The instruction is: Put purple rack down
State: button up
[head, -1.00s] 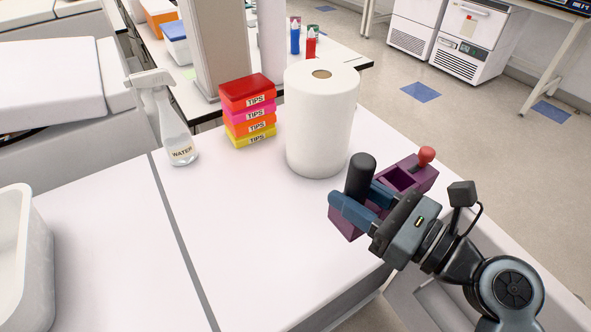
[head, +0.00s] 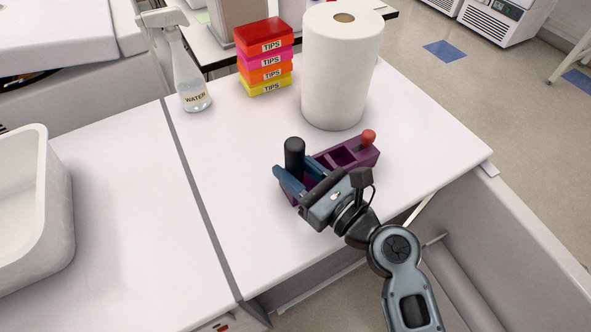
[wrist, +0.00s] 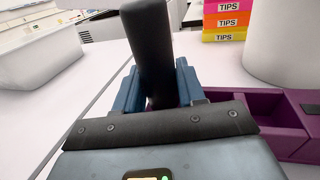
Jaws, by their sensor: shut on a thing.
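The purple rack (head: 345,156) is a long block with square compartments. A red-topped item (head: 368,137) stands in its right end and a black cylinder (head: 294,157) rises at its left end. My gripper (head: 290,182) has blue fingers and is shut at the rack's left end, around the base of the black cylinder. In the wrist view the black cylinder (wrist: 150,45) stands between the fingers, and the purple rack (wrist: 265,115) extends to the right. The rack is over the white bench (head: 235,180); I cannot tell whether its underside touches the top.
A paper towel roll (head: 338,75) stands behind the rack. A stack of coloured tip boxes (head: 265,62) and a water spray bottle (head: 188,75) stand farther left. A white bin (head: 35,215) is at far left. The bench is clear left and right of the rack.

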jog(key=shift+f, duration=0.25)
jog(key=shift+f, duration=0.1)
jog(key=o, duration=1.2)
jog(key=shift+c, duration=0.2)
jog(key=b+v, duration=0.2)
jog(key=v, duration=1)
